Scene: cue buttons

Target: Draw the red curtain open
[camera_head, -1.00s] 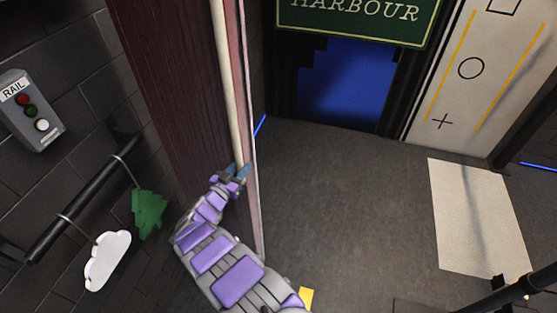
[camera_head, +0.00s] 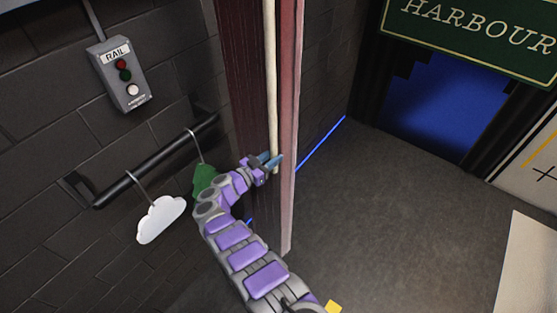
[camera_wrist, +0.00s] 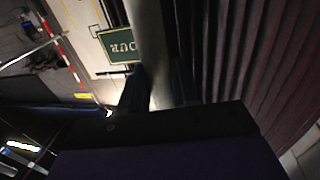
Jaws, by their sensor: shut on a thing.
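The dark red curtain (camera_head: 240,70) hangs in a narrow, bunched strip at the middle of the head view. A pale upright pole (camera_head: 270,60) runs along its edge, with a pinkish red strip (camera_head: 289,120) just right of it. My gripper (camera_head: 273,160) is shut on the pale pole, low on its length; its blue-grey fingertips meet the pole. In the wrist view the pole (camera_wrist: 150,45) passes between the dark fingers, and the curtain's folds (camera_wrist: 280,60) fill the right side.
A grey RAIL box (camera_head: 123,75) with red, green and white buttons is on the brick wall. Below it a black bar (camera_head: 150,165) carries a white cloud (camera_head: 161,220) and a green tree (camera_head: 203,182) close to my arm. Clear floor (camera_head: 390,200) leads to the HARBOUR sign (camera_head: 480,28).

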